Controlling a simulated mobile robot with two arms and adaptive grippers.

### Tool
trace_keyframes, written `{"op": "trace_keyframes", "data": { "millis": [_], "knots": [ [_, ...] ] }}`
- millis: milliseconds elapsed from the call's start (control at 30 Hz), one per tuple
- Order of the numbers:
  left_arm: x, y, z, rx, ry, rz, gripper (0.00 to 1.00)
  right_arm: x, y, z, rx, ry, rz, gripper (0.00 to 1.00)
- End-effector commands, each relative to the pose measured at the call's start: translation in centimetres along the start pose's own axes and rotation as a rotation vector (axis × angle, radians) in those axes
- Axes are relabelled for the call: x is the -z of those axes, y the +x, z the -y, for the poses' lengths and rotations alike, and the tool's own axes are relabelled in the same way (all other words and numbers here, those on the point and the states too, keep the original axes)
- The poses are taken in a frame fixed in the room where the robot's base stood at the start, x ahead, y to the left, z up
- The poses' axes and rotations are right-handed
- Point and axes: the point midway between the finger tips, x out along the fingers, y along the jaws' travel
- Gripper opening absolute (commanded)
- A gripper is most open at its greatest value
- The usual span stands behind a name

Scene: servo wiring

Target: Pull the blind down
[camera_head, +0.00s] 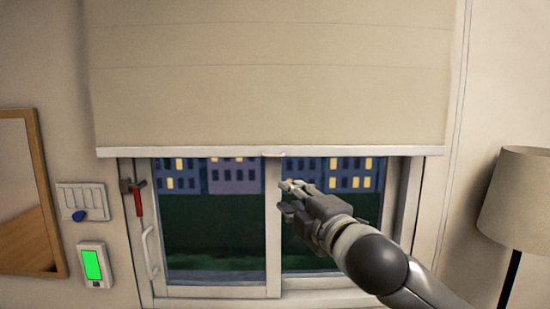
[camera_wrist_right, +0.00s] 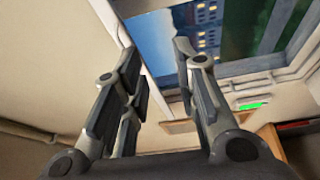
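The beige blind (camera_head: 270,80) hangs over the upper part of the window, with a pale bottom bar (camera_head: 200,152) along its lower edge. A small tab (camera_head: 273,154) shows at the middle of that bar. My right gripper (camera_head: 287,195) is in front of the window, a little below the bar and apart from it in the picture. In the right wrist view its two fingers (camera_wrist_right: 155,50) stand apart with nothing between them. My left gripper is in neither view.
The sliding window (camera_head: 272,230) has a white handle (camera_head: 151,250) and a red-handled latch (camera_head: 138,200) at its left. A switch panel (camera_head: 82,201), a green-screened device (camera_head: 94,264) and a mirror (camera_head: 25,195) are on the left wall. A lamp (camera_head: 520,195) stands at right.

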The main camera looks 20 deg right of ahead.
Motion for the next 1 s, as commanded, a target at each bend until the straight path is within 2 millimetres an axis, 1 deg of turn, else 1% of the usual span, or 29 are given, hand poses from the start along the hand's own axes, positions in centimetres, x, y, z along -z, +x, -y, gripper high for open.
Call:
{"op": "trace_keyframes", "data": {
  "millis": [33, 100, 200, 267, 367, 467, 700, 800, 1000],
  "knots": [
    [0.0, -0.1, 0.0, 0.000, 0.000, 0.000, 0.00, -0.1, -0.3, -1.8, -0.031, -0.037, -0.001, 0.28],
    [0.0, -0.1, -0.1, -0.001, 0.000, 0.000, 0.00, -0.1, -0.6, -3.4, -0.058, -0.072, -0.002, 0.28],
    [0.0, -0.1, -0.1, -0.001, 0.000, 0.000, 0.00, -0.1, -0.8, -4.5, -0.077, -0.100, -0.001, 0.28],
    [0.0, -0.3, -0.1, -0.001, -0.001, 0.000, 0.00, -0.1, -0.6, -4.8, -0.081, -0.105, -0.001, 0.28],
    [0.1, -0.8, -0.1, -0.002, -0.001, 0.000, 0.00, -0.1, 0.2, -5.0, -0.081, -0.105, -0.002, 0.28],
    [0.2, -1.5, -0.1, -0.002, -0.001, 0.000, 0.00, -0.1, 1.7, -5.3, -0.080, -0.102, -0.001, 0.28],
    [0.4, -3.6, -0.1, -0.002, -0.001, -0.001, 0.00, -0.1, 6.0, -5.7, -0.080, -0.102, -0.001, 0.28],
    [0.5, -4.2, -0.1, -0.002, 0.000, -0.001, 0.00, 0.0, 7.5, -5.7, -0.080, -0.103, 0.000, 0.28],
    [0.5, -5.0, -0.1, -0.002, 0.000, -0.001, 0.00, 0.0, 9.3, -5.7, -0.082, -0.103, -0.002, 0.28]
  ]
}}
